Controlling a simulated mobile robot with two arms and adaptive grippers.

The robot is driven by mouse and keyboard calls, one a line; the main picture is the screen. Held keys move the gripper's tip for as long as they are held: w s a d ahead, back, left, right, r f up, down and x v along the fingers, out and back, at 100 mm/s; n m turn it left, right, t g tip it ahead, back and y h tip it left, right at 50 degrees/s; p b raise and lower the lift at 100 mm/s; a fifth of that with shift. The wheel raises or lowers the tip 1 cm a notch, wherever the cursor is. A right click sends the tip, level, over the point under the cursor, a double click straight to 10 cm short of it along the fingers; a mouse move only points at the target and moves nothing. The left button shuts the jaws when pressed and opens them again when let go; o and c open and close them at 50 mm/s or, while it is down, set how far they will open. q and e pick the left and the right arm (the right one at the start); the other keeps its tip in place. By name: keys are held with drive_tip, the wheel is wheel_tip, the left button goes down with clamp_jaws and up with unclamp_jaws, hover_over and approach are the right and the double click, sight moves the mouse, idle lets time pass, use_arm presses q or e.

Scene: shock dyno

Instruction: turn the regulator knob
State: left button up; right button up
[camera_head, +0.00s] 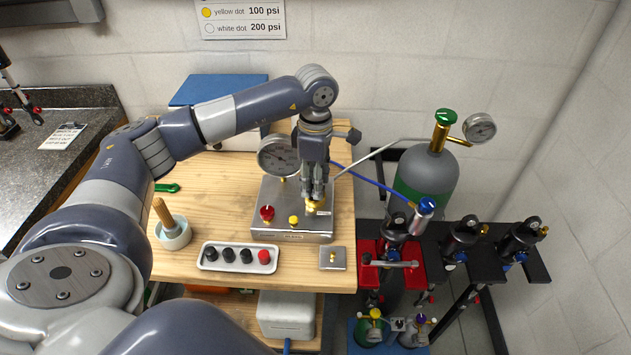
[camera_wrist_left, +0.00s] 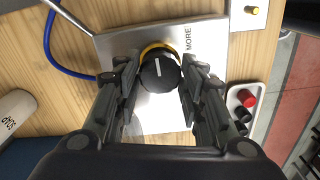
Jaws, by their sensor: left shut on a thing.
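The regulator knob (camera_wrist_left: 158,74) is black with a white line and sits over a yellow ring on the metal panel. The word MORE is printed beside it. In the left wrist view the fingers of my left gripper (camera_wrist_left: 159,82) stand on both sides of the knob, shut on it. In the head view my left gripper (camera_head: 315,194) points down at the right part of the metal regulator box (camera_head: 290,237). The knob is mostly hidden there by the fingers, with yellow showing beneath. My right gripper is not in view.
A round gauge (camera_head: 278,157), a red knob (camera_head: 267,213) and a small yellow fitting (camera_head: 294,221) are on the box. A white tray (camera_head: 239,269) with several caps lies in front. A blue hose (camera_head: 372,183) runs right toward the shocks. A gas cylinder (camera_head: 427,170) stands behind.

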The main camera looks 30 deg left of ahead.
use_arm(q)
drive_tip(key=o, duration=0.8)
drive_tip(key=shift+r, duration=0.1)
wheel_tip(320, 180, up, 12)
idle(0.5)
